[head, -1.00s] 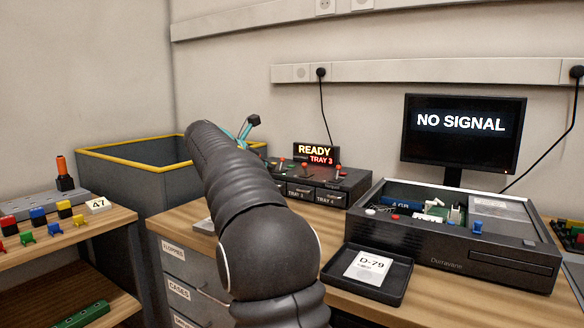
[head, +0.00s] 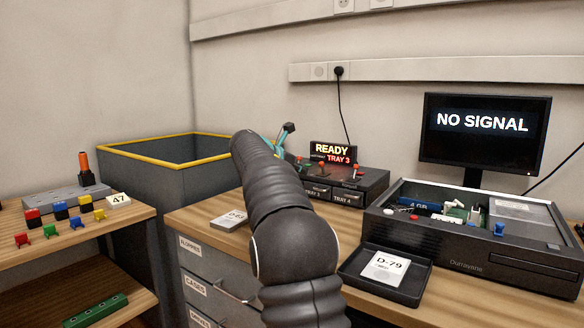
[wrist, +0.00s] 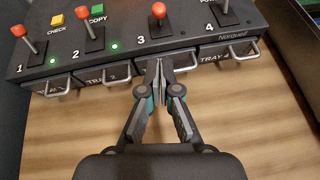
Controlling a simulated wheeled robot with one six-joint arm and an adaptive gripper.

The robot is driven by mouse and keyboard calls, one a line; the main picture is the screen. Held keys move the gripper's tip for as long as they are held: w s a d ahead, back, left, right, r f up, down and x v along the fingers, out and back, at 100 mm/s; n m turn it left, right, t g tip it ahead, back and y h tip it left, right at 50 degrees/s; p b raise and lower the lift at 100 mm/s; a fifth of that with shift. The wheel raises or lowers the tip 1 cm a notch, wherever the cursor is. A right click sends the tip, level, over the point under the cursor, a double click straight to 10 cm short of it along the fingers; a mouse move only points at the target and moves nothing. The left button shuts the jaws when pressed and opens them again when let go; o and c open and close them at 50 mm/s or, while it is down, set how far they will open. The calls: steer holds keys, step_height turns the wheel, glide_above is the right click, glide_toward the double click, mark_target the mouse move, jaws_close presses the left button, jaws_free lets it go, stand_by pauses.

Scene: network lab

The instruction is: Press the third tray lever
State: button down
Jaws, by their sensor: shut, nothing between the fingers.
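The tray unit (wrist: 120,52) is a black box with red-knobbed levers numbered 1 to 4 above a row of handled trays. The third lever (wrist: 159,19) stands at the top middle of the wrist view, beside the number 3. My gripper (wrist: 159,66) is shut and empty. Its fingertips are just in front of the unit, below the third lever in the picture and over the tray 3 front, which they partly hide. I cannot tell whether they touch the unit. In the head view, my arm covers the unit's left part.
A lit display (head: 333,153) on the unit reads READY, TRAY 3. A black tray with a D-79 card (head: 385,268), an open computer case (head: 470,262) and a NO SIGNAL monitor (head: 484,128) stand to the right. A yellow-rimmed bin (head: 135,190) is behind left.

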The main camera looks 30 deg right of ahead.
steer(key=w+d, duration=0.1)
steer(key=d, duration=0.5)
steer(key=shift+w+p, duration=0.2)
steer(key=shift+p, duration=0.2)
